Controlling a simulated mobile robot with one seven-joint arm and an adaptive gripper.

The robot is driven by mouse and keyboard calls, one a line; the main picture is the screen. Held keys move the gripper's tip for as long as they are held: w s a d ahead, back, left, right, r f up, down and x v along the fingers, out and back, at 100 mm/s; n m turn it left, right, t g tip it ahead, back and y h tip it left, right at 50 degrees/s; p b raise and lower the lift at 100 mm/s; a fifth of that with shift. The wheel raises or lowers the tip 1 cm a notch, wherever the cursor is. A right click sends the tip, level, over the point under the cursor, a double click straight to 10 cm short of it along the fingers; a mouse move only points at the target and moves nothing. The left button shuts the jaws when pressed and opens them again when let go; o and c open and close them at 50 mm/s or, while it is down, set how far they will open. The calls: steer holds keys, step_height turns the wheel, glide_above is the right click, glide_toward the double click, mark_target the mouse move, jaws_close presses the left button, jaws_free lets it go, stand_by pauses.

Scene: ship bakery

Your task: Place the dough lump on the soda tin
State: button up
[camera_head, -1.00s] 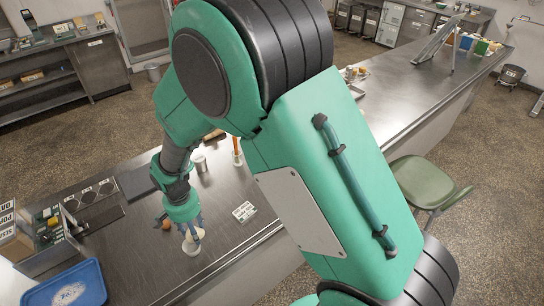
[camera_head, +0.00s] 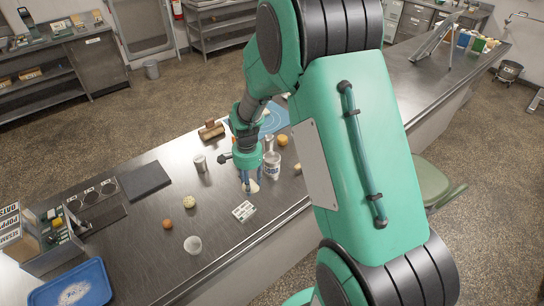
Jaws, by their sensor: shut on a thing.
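My gripper (camera_head: 250,187) points down over the steel counter (camera_head: 150,262), shut on a pale cream lump that looks like the dough lump (camera_head: 254,187). My fingers hide part of it, and I cannot tell how high it is above the counter. My wrist stands close to the tin's left side.
A white cup (camera_head: 193,245), a pale yellow lump (camera_head: 190,202) and a brown ball (camera_head: 167,224) are to the left. A label card (camera_head: 244,211) lies in front. A metal canister (camera_head: 200,163) stands behind left; a yellow-orange round thing (camera_head: 282,140) is beyond the tin.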

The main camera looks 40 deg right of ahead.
steer(key=s+d+r+m+p, duration=0.1)
steer(key=s+d+r+m, duration=0.1)
steer(key=d, duration=0.9)
steer(key=shift+s+d+m, duration=0.35)
steer(key=shift+s+m, duration=0.25)
steer(key=shift+s, duration=0.1)
steer(key=p, duration=0.2)
glide_above(272, 157)
steer(key=shift+s+a+f, duration=0.2)
steer(key=shift+s+f, duration=0.15)
steer(key=shift+f, duration=0.3)
steer(key=shift+w+d, duration=0.2)
steer(key=shift+w, duration=0.2)
steer(key=shift+f, duration=1.8)
steer(key=shift+f, duration=0.15)
